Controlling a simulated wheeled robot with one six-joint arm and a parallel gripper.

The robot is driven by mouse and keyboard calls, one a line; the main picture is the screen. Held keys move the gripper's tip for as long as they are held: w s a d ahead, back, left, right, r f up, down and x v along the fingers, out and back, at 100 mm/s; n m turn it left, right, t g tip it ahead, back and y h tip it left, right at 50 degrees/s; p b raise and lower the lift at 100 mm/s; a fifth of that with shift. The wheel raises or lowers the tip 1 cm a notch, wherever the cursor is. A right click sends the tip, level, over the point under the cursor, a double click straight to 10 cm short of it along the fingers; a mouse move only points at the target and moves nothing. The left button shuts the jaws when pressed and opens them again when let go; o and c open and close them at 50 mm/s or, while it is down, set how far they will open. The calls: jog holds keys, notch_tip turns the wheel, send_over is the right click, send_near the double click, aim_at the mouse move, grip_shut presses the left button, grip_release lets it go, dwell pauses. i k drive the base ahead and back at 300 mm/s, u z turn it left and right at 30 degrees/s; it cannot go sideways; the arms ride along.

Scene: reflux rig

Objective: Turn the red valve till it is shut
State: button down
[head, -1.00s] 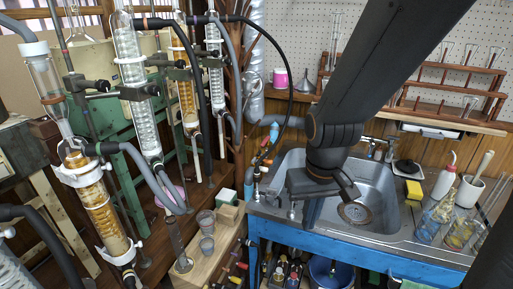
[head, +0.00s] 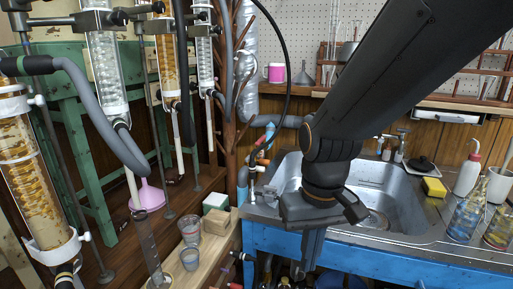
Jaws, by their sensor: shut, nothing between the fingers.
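A small red valve handle (head: 265,138) shows on the upright piping just left of the sink, below a blue one and above an orange one. It is too small to tell how far it is turned. More small coloured handles show low beneath the counter's left end, mostly cut off by the lower edge; I cannot tell which one the task means. My gripper (head: 307,262) points down in front of the blue counter edge, right of the piping and apart from it. Its fingers are together with nothing seen between them. The fingertips are partly lost against the dark space below.
The steel sink (head: 385,185) lies behind my arm, with a yellow sponge (head: 434,187), a wash bottle (head: 468,175) and flasks at right. Glass condensers with grey hoses (head: 95,105) fill the left. A wooden bench (head: 215,245) holds small beakers at lower left.

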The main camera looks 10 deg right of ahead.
aim_at(261, 139)
jog(key=u, duration=0.5)
jog(key=k, duration=1.15)
jog(key=z, duration=0.45)
jog(key=i, duration=1.55)
jog(key=u, duration=0.45)
